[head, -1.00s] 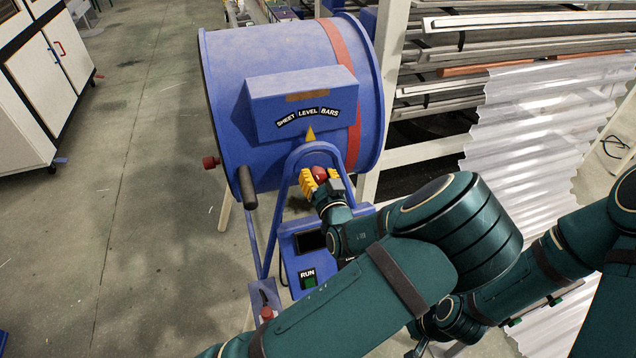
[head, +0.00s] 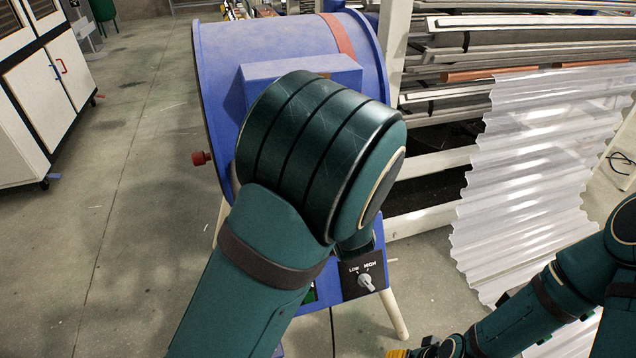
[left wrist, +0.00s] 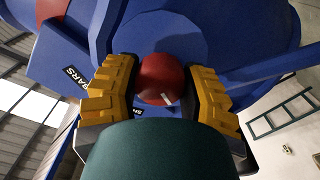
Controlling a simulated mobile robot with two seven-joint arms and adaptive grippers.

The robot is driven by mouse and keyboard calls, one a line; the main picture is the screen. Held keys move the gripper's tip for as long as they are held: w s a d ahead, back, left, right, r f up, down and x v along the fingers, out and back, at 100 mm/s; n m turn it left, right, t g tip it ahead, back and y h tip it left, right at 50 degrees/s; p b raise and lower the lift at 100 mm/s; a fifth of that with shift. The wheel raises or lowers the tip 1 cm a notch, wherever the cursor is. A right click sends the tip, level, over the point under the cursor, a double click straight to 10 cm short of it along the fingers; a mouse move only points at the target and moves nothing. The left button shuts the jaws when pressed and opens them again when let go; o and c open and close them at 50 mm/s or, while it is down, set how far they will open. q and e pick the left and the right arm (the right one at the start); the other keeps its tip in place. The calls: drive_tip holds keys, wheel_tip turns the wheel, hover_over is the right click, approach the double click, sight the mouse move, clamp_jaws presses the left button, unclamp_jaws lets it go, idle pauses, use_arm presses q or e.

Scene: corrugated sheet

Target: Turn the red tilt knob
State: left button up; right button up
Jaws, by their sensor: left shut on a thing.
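In the left wrist view a round red knob (left wrist: 160,79) with a small pale mark sits in front of the blue machine. My left gripper (left wrist: 165,90) has its yellow ribbed fingers on both sides of the knob, shut on it. In the head view my left arm covers this knob and the left gripper. The blue drum (head: 285,45) shows behind the arm. My right gripper (head: 398,353) shows only as a bit of yellow finger at the bottom edge; its opening cannot be made out.
A second red knob (head: 201,158) sticks out of the drum's left side. A LOW/HIGH switch panel (head: 365,276) is below my left arm. Clear corrugated sheets (head: 530,170) and a rack of metal bars (head: 520,40) stand at right. The floor at left is open.

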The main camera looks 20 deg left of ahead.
use_arm(q)
drive_tip(key=shift+a+r+n+b, duration=0.1)
drive_tip(key=shift+a+n+b, duration=0.05)
drive_tip(key=shift+n+b, duration=1.4)
drive_tip(key=o, duration=1.2)
drive_tip(key=shift+s+d, duration=0.35)
drive_tip(key=v, duration=1.1)
